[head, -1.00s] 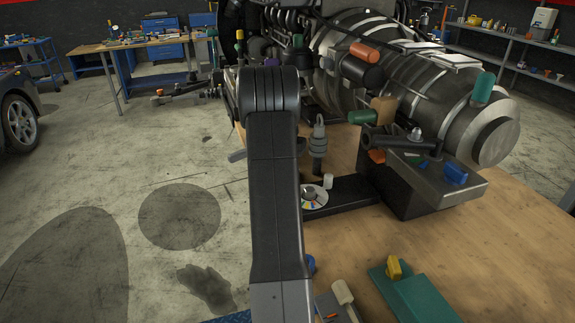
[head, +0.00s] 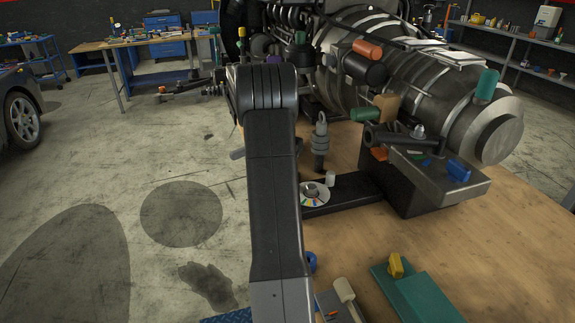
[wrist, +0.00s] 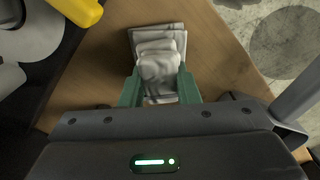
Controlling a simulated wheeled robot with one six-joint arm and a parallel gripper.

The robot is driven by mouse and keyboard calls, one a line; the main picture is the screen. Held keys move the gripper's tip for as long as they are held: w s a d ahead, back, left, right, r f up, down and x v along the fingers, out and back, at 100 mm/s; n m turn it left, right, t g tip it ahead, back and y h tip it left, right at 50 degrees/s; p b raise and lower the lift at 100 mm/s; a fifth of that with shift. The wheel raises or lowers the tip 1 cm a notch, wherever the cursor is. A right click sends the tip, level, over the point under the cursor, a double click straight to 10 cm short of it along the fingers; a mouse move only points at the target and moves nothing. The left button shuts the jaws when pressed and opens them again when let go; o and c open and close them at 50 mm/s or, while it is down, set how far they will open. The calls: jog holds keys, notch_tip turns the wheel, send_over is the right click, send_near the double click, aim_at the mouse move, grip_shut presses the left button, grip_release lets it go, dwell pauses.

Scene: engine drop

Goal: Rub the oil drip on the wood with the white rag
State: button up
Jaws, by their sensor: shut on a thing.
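The white rag (wrist: 158,65), folded and greyish-white, lies between the green fingers of my gripper (wrist: 158,82) in the wrist view. The gripper is shut on it. The rag is over the wood surface (wrist: 218,62); I cannot tell whether it touches. The same wooden top (head: 490,255) shows at the right in the head view, where my arm hides the gripper and rag. I see no oil drip on the visible wood; it may be under the rag or hidden by my arm.
A large engine (head: 400,70) fills the upper right of the head view. A yellow object (wrist: 78,10) and dark metal parts are left of the rag in the wrist view. Dark stains (head: 181,213) mark the concrete floor.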

jog(key=shift+s+a+f, duration=0.1)
jog(key=shift+s+a, duration=0.15)
jog(key=shift+a, duration=0.5)
jog(key=shift+s+a+f, duration=0.1)
jog(key=shift+s+a, duration=0.15)
jog(key=shift+a, duration=0.45)
jog(key=shift+s+a, duration=0.25)
jog(key=shift+a, duration=0.5)
jog(key=shift+d+r, duration=0.1)
jog(key=shift+w+d+p, duration=0.35)
jog(key=shift+d, duration=0.65)
jog(key=shift+w+d+p, duration=0.3)
jog(key=shift+d+p, duration=0.1)
jog(key=shift+d, duration=0.6)
jog(key=shift+w+d+p, duration=0.35)
jog(key=shift+d, duration=0.65)
jog(key=shift+a, duration=0.15)
jog(key=shift+s+a, duration=0.35)
jog(key=shift+a, duration=0.6)
jog(key=shift+s+a, duration=0.3)
jog(key=shift+a, duration=0.7)
jog(key=shift+s+a, duration=0.35)
jog(key=shift+a, duration=0.6)
